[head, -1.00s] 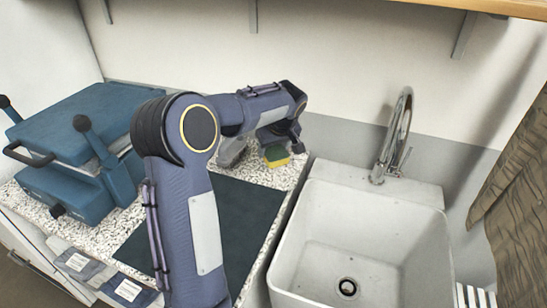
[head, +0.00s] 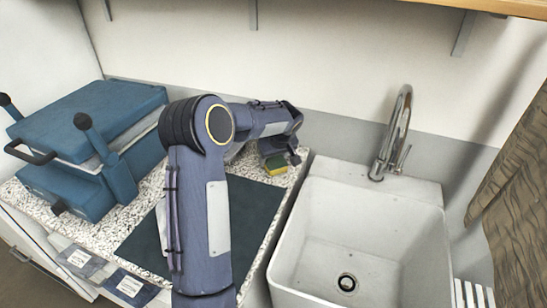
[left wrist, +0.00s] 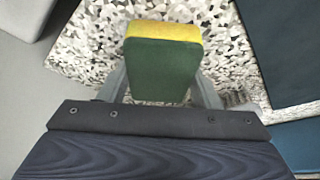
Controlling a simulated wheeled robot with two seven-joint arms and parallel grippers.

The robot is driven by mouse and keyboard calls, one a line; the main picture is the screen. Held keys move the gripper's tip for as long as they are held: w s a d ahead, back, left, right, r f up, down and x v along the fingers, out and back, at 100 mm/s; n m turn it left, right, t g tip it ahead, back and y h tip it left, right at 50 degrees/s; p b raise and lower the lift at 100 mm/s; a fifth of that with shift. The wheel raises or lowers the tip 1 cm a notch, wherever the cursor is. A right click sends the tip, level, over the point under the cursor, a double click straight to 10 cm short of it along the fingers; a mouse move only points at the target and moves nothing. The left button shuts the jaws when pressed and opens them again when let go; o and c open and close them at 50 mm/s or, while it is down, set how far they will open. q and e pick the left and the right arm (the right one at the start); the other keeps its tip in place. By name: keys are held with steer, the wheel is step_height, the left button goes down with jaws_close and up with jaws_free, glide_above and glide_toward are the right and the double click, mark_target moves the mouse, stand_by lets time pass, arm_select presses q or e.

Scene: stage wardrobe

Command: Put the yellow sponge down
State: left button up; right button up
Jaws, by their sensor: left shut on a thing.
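The yellow sponge (head: 276,164) has a dark green side. It is at the right end of the speckled counter (head: 291,177), near the sink's back left corner. My left gripper (head: 282,158) is shut on it. In the left wrist view the sponge (left wrist: 163,68) sits between the two fingers (left wrist: 162,92), its green face toward the camera and its yellow edge away. Speckled counter shows close around it; I cannot tell whether the sponge touches the counter. My right gripper is not in view.
A white sink (head: 283,262) with a chrome tap (head: 398,135) stands right of the counter. A dark mat (head: 255,205) lies in front of the sponge. A blue press (head: 90,120) stands at the left. A grey object behind my arm is mostly hidden.

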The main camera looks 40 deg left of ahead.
arm_select(q)
steer(key=o, duration=1)
steer(key=shift+c, duration=0.2)
steer(key=shift+r, duration=0.25)
steer(key=v, duration=1.2)
steer(key=s+d+r+m+t+h, duration=0.1)
steer(key=s+d+m+h, duration=0.15)
steer(key=s+d, duration=0.4)
steer(key=s+d+r+m+t+h, duration=0.1)
steer(key=s+d+m+h, duration=0.2)
steer(key=s, duration=0.6)
steer(key=s+d+f+m+h, duration=0.1)
steer(key=s+d+f+m, duration=0.1)
steer(key=s+d, duration=0.4)
steer(key=s+d+f+m+t+h, duration=0.1)
steer(key=s+d+f+m, duration=0.2)
steer(key=s+d, duration=0.3)
steer(key=shift+s+f, duration=0.45)
steer(key=shift+s, duration=0.5)
steer(key=shift+m, duration=0.25)
